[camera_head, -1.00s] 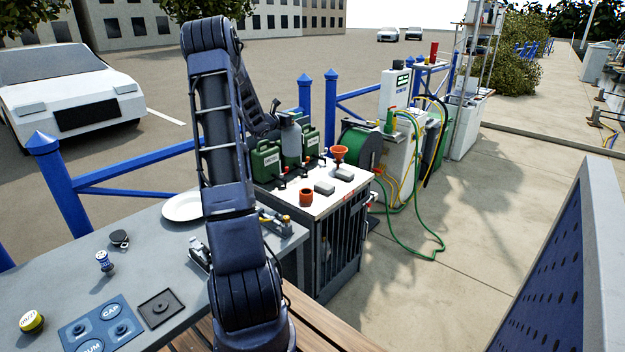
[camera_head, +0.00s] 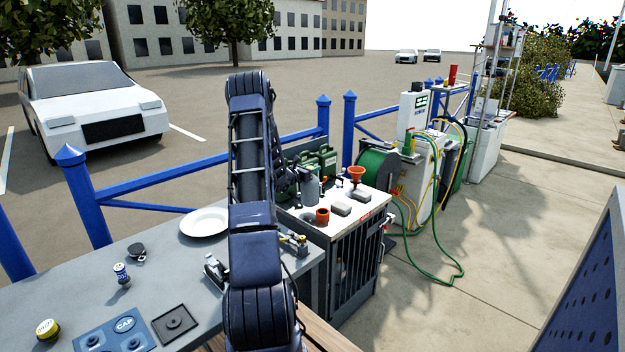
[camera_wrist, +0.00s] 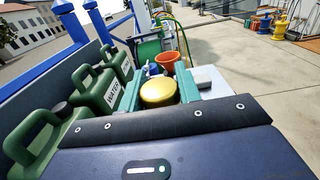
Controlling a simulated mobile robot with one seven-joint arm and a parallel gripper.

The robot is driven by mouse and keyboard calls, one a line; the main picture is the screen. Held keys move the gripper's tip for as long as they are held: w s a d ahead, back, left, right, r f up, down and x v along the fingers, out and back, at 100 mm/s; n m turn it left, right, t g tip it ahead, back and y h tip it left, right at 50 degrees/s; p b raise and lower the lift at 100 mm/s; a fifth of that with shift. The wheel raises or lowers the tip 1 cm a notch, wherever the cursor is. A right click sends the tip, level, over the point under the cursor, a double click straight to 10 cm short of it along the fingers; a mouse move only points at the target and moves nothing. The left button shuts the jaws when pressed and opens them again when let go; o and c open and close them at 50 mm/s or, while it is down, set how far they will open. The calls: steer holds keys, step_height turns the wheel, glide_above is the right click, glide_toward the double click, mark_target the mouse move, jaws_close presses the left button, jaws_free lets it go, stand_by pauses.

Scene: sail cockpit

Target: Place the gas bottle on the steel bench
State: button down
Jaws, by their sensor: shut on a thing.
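In the wrist view my gripper (camera_wrist: 159,94) has its teal fingers closed around a rounded, golden-topped thing (camera_wrist: 158,91), which I take to be the gas bottle. Its lower part is hidden there. In the head view a grey cylinder (camera_head: 310,189) shows beside my wrist, over the white-topped cabinet; it seems to be the same bottle. My fingers are mostly hidden behind the arm. The grey bench (camera_head: 190,262), apparently the steel bench, lies in front and left. It bears a white plate (camera_head: 205,221), a blue pad (camera_head: 115,336) and a dark square plate (camera_head: 174,323).
Green jerrycans (camera_wrist: 68,140) stand close left of my gripper. An orange funnel (camera_head: 356,173), an orange cup (camera_head: 322,216) and grey blocks (camera_head: 341,209) are on the cabinet top (camera_head: 372,201). Small items, including a yellow-topped tin (camera_head: 47,329), stand on the bench. Blue railing (camera_head: 150,175) runs behind.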

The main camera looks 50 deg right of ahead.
mark_target(310, 185)
steer(key=shift+f, duration=2.45)
steer(key=c, duration=1)
jaws_free()
steer(key=shift+f, duration=0.15)
